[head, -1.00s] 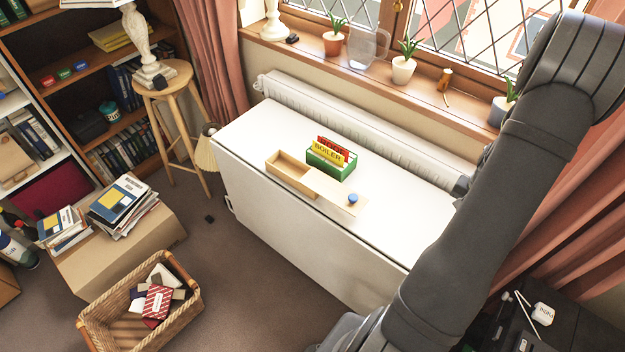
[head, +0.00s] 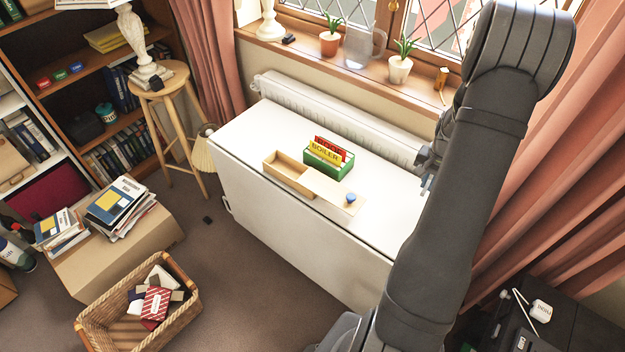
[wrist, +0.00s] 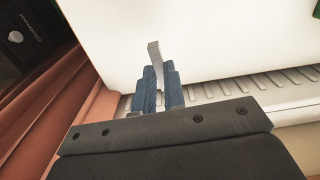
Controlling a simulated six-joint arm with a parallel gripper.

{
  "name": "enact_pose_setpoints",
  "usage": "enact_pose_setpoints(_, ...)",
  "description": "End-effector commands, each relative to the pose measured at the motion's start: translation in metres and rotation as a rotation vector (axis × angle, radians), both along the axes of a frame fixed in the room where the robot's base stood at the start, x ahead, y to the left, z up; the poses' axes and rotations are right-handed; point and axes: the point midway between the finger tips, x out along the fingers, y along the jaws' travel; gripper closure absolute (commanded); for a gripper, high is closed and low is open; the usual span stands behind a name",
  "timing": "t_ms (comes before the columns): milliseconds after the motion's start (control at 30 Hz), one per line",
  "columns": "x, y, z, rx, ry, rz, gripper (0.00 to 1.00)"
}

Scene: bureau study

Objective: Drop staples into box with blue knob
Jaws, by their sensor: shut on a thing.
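A pale wooden box (head: 268,165) stands on the white table. Its lid (head: 322,188), with a blue knob (head: 351,199) at the right end, is slid to the right, leaving the left part of the box open. The inside looks empty from here. My gripper (wrist: 160,76), with blue fingers, is shut on a thin grey bent strip (wrist: 153,50), seemingly the staples, in the wrist view. In the head view my gripper (head: 426,184) is partly hidden by my arm, above the table's right end, well right of the box.
A green card file (head: 328,163) with red and yellow cards stands just behind the box. The white table (head: 262,130) is otherwise clear where visible. A radiator (head: 330,110) and a sill with potted plants run behind it.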

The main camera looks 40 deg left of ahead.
Motion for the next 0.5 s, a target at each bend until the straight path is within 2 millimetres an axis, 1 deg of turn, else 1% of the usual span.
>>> enact_pose_setpoints(33,0.001,0.026,0.003,0.0,-0.002,0.018,1.0)
enact_pose_setpoints(167,-0.002,0.085,0.012,0.001,-0.002,0.039,1.0)
enact_pose_setpoints(200,-0.004,0.103,0.014,0.001,-0.003,0.046,1.0)
enact_pose_setpoints(267,-0.009,0.13,0.018,0.0,-0.001,0.055,1.0)
enact_pose_setpoints(300,-0.012,0.149,0.021,0.001,-0.002,0.062,1.0)
enact_pose_setpoints(367,-0.02,0.177,0.025,0.001,-0.002,0.071,1.0)
enact_pose_setpoints(400,-0.025,0.195,0.028,0.001,-0.002,0.077,1.0)
enact_pose_setpoints(467,-0.035,0.221,0.032,0.001,-0.002,0.086,1.0)
enact_pose_setpoints(500,-0.041,0.237,0.035,0.001,-0.002,0.092,1.0)
